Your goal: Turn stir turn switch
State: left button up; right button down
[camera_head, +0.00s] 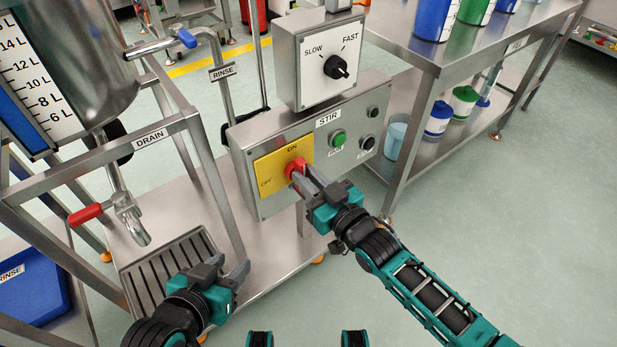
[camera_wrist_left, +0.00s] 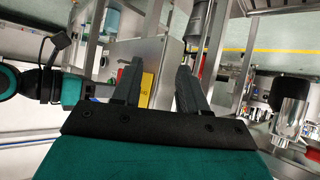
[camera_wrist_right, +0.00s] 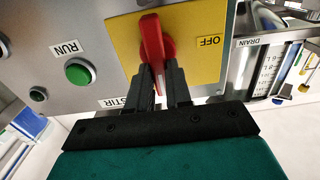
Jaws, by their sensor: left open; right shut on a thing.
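The red rotary switch (camera_head: 295,168) sits on a yellow plate (camera_head: 268,176) marked ON and OFF, on the grey STIR box (camera_head: 328,118). My right gripper (camera_head: 305,180) is shut on the red switch; the right wrist view shows the fingers (camera_wrist_right: 160,75) on the handle (camera_wrist_right: 152,42). A green button (camera_head: 338,138), labelled RUN in the right wrist view, is to the right of the plate. Above is a black speed knob (camera_head: 337,67) marked SLOW and FAST. My left gripper (camera_head: 230,270) is open and empty, low over the drain grate, apart from the box.
A steel frame with a DRAIN label (camera_head: 150,140) and a red-handled valve (camera_head: 90,213) stands at left, beside a drain grate (camera_head: 150,262). A RINSE pipe (camera_head: 222,72) rises behind. A steel table (camera_head: 460,45) with coloured containers stands at right. The floor at lower right is clear.

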pick_arm(q)
jog(key=shift+r, duration=0.2)
pick_arm(e)
jog(key=shift+n, duration=0.4)
pick_arm(q)
jog(key=shift+s+a+f+p, duration=0.1)
jog(key=shift+s+a+p, duration=0.05)
jog(key=shift+p, duration=0.4)
pick_arm(e)
jog(key=n, duration=0.5)
jog(key=f+n, duration=0.1)
jog(key=n, duration=0.5)
jog(key=a+n, duration=0.1)
jog(key=n, duration=0.4)
jog(key=shift+s+f+n, duration=0.25)
jog(key=shift+s+n, duration=0.15)
jog(key=shift+n, duration=0.3)
jog(key=c, duration=1)
grip_release()
jog(key=shift+c, duration=0.2)
pick_arm(q)
jog(key=shift+r, duration=0.2)
